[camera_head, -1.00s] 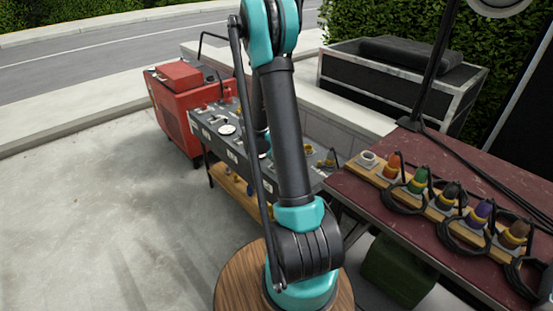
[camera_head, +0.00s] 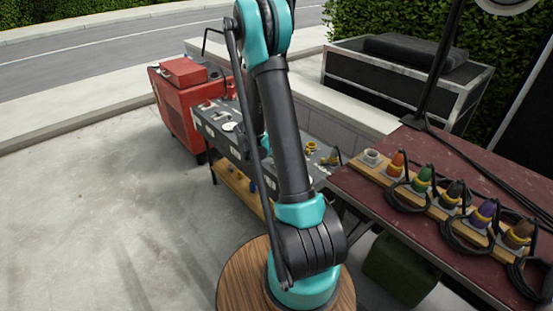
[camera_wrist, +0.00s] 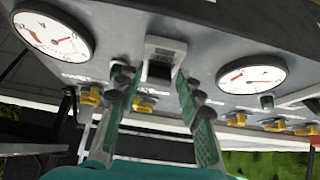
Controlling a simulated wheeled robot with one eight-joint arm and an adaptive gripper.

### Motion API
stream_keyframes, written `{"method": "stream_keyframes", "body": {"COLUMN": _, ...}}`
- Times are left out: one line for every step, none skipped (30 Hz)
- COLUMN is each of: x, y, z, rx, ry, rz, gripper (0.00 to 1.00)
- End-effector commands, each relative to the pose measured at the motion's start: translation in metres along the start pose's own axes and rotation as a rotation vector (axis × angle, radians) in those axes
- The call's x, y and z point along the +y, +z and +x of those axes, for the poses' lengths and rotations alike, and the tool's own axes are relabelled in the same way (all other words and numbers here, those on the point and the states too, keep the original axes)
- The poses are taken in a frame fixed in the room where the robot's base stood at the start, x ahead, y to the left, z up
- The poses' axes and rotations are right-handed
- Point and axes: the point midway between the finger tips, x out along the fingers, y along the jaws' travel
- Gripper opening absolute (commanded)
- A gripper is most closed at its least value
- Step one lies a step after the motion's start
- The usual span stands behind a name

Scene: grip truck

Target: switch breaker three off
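The grey panel (camera_wrist: 225,45) fills much of the wrist view; in the head view its top (camera_head: 238,147) stands behind my arm, partly hidden. A breaker (camera_wrist: 162,60) with a pale frame and a dark lever sits between two round dials. I cannot read its number, and its on or off position is unclear. My gripper (camera_wrist: 156,78) is open, with one green and black finger at each side of the breaker's lower part. I cannot tell whether the fingers touch it. In the head view my arm hides the gripper.
A left dial (camera_wrist: 52,34) and a right dial (camera_wrist: 250,75) flank the breaker. Several yellow connectors (camera_wrist: 90,97) line the panel's edge. A red generator (camera_head: 185,110) stands beyond the panel. A dark red table (camera_head: 380,215) with coloured plugs and coiled cables stands at right.

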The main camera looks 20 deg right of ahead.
Motion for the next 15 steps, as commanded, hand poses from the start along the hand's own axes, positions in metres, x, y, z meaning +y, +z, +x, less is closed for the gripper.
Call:
{"method": "stream_keyframes", "body": {"x": 0.0, "y": 0.0, "z": 0.0, "rx": 0.0, "ry": 0.0, "rz": 0.0, "gripper": 0.46}}
{"method": "stream_keyframes", "body": {"x": 0.0, "y": 0.0, "z": 0.0, "rx": 0.0, "ry": 0.0, "rz": 0.0, "gripper": 0.47}}
{"method": "stream_keyframes", "body": {"x": 0.0, "y": 0.0, "z": 0.0, "rx": 0.0, "ry": 0.0, "rz": 0.0, "gripper": 0.47}}
{"method": "stream_keyframes", "body": {"x": 0.0, "y": 0.0, "z": 0.0, "rx": 0.0, "ry": 0.0, "rz": 0.0, "gripper": 0.47}}
{"method": "stream_keyframes", "body": {"x": 0.0, "y": 0.0, "z": 0.0, "rx": 0.0, "ry": 0.0, "rz": 0.0, "gripper": 0.47}}
{"method": "stream_keyframes", "body": {"x": 0.0, "y": 0.0, "z": 0.0, "rx": 0.0, "ry": 0.0, "rz": 0.0, "gripper": 0.47}}
{"method": "stream_keyframes", "body": {"x": 0.0, "y": 0.0, "z": 0.0, "rx": 0.0, "ry": 0.0, "rz": 0.0, "gripper": 0.47}}
{"method": "stream_keyframes", "body": {"x": 0.0, "y": 0.0, "z": 0.0, "rx": 0.0, "ry": 0.0, "rz": 0.0, "gripper": 0.47}}
{"method": "stream_keyframes", "body": {"x": 0.0, "y": 0.0, "z": 0.0, "rx": 0.0, "ry": 0.0, "rz": 0.0, "gripper": 0.47}}
{"method": "stream_keyframes", "body": {"x": 0.0, "y": 0.0, "z": -0.001, "rx": 0.0, "ry": 0.0, "rz": 0.0, "gripper": 0.47}}
{"method": "stream_keyframes", "body": {"x": 0.0, "y": 0.0, "z": -0.002, "rx": -0.001, "ry": 0.0, "rz": 0.0, "gripper": 0.47}}
{"method": "stream_keyframes", "body": {"x": 0.0, "y": 0.0, "z": -0.004, "rx": -0.001, "ry": 0.0, "rz": -0.001, "gripper": 0.47}}
{"method": "stream_keyframes", "body": {"x": 0.0, "y": 0.0, "z": -0.006, "rx": -0.001, "ry": 0.0, "rz": -0.001, "gripper": 0.47}}
{"method": "stream_keyframes", "body": {"x": 0.0, "y": 0.0, "z": -0.009, "rx": -0.001, "ry": 0.0, "rz": -0.001, "gripper": 0.47}}
{"method": "stream_keyframes", "body": {"x": 0.0, "y": 0.0, "z": -0.013, "rx": -0.001, "ry": -0.001, "rz": -0.002, "gripper": 0.47}}
